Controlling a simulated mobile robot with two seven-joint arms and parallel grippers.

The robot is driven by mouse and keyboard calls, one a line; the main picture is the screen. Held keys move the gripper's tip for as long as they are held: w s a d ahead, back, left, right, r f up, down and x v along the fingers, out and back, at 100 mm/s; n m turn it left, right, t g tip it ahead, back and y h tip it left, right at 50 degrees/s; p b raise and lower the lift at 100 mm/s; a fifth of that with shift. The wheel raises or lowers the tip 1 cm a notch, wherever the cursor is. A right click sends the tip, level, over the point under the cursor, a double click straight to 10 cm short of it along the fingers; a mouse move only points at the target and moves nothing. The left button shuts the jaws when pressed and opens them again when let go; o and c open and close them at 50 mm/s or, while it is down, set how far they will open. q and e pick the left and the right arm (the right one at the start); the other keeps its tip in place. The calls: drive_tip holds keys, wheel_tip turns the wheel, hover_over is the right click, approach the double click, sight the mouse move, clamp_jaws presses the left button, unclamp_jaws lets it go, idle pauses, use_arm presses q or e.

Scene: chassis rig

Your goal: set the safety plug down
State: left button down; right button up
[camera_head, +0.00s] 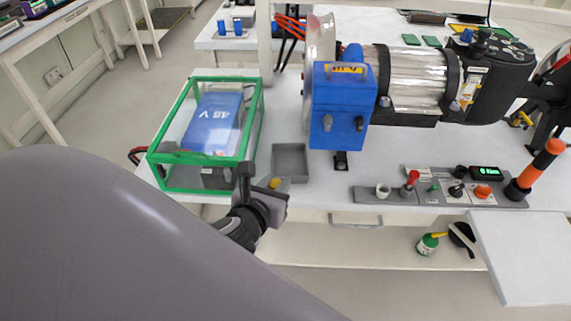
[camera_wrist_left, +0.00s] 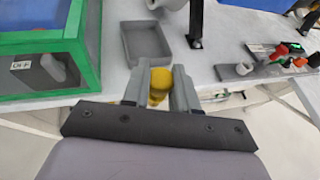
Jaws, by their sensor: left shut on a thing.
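The safety plug is a small yellow piece (camera_head: 275,183) held at the tips of my left gripper (camera_head: 262,186). In the left wrist view the yellow plug (camera_wrist_left: 160,84) sits between the two grey fingers of my left gripper (camera_wrist_left: 160,88), which are shut on it. Its lower part is partly hidden by the fingers. A shallow grey tray (camera_head: 290,147) lies on the bench just beyond the gripper; in the left wrist view the tray (camera_wrist_left: 146,60) shows empty, ahead and slightly left of the plug. My right gripper is not in view.
A green-framed clear box (camera_head: 168,179) with a blue 48 V battery (camera_head: 214,122) stands left of the tray. A control panel (camera_head: 440,192) lies to the right. The bench's front edge is close to the gripper.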

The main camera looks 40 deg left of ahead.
use_arm(q)
wheel_tip(320, 180, down, 2)
drive_tip(key=s+a, duration=0.1)
hover_over(289, 166)
drive_tip(key=shift+f+g+y, duration=0.3)
drive_tip(key=shift+f+y, duration=0.1)
drive_tip(key=shift+f, duration=0.05)
drive_tip(key=shift+f+b, duration=0.4)
drive_tip(key=shift+f, duration=1.35)
drive_tip(key=shift+f, duration=0.1)
drive_tip(key=c, duration=0.9)
unclamp_jaws()
